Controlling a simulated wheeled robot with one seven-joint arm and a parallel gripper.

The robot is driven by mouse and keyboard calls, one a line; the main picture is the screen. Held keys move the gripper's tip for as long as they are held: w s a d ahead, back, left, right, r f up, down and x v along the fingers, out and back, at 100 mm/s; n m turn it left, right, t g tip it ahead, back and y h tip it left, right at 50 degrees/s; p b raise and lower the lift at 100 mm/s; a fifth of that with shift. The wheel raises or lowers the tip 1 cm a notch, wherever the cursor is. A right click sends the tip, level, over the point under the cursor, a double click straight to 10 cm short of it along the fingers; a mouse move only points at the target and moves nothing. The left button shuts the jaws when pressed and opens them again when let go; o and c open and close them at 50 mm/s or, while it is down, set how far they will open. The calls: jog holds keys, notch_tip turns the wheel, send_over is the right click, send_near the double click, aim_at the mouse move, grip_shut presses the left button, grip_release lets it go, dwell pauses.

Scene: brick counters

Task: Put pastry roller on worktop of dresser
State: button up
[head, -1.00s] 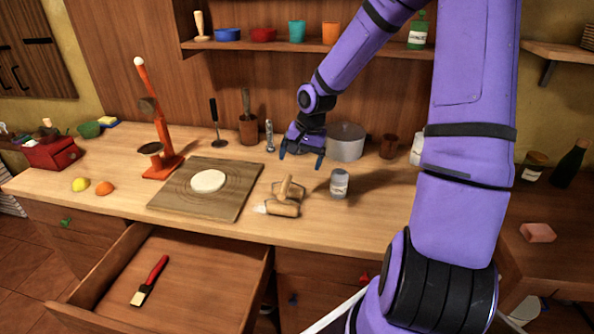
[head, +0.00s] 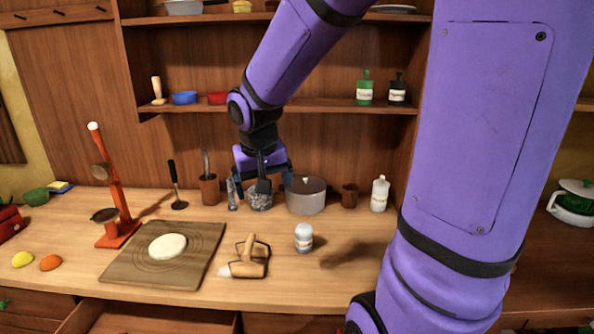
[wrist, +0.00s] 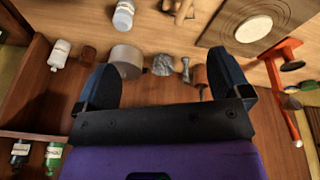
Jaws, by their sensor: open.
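The pastry roller (head: 248,262), a small wooden double-ended roller, lies on the worktop of the dresser (head: 335,270), just right of the dough board. Part of it shows at the top edge of the wrist view (wrist: 181,10). My gripper (head: 262,182) is open and empty near the back of the worktop, behind the roller and apart from it. In the wrist view its two fingers (wrist: 165,75) are spread wide, with a grey speckled mortar (wrist: 163,64) seen between them.
A grey pot (head: 306,196), a white-lidded jar (head: 304,238) and a wooden utensil cup (head: 209,190) stand around the gripper. The dough board (head: 120,268) and orange stand (head: 118,236) are left. A drawer (head: 150,318) is open in front. Shelves are above.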

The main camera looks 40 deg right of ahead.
jog(key=s+a+r+n+t+y, duration=0.1)
jog(key=s+r, duration=0.3)
jog(key=s, duration=0.4)
jog(key=s+a+r+n+t+y, duration=0.1)
jog(key=s+a+r+n+t, duration=0.1)
jog(key=s+r, duration=0.3)
jog(key=s+a+n, duration=0.1)
jog(key=s, duration=0.1)
jog(key=shift+s+a+r, duration=0.3)
jog(key=shift+s+a, duration=0.1)
dwell(0.5)
